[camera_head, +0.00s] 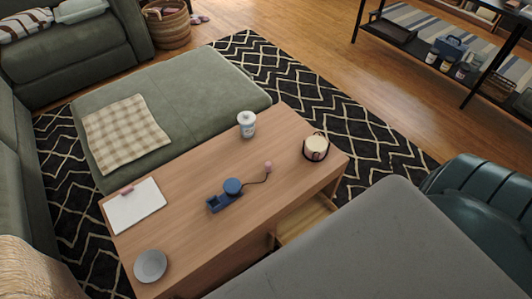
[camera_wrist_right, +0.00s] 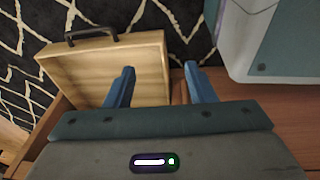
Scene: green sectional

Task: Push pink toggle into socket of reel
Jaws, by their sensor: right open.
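The blue reel (camera_head: 232,187) sits on the wooden coffee table (camera_head: 190,198), with a blue block-shaped part at its lower left. A thin dark cord runs from it to the right and ends in the small pink toggle (camera_head: 268,166), which lies apart from the reel on the tabletop. I cannot make out the socket at this size. My right gripper (camera_wrist_right: 160,85) is open and empty in the right wrist view, with its blue fingers apart near an open wooden drawer. Neither reel nor toggle shows in that view. My left gripper is out of view.
The drawer (camera_wrist_right: 112,70) with a dark handle stands open from the table's side. On the table are a white jar (camera_head: 247,125), a candle in a dark holder (camera_head: 316,148), a white clipboard (camera_head: 134,206) and a grey plate (camera_head: 150,266). A green sectional borders the far side.

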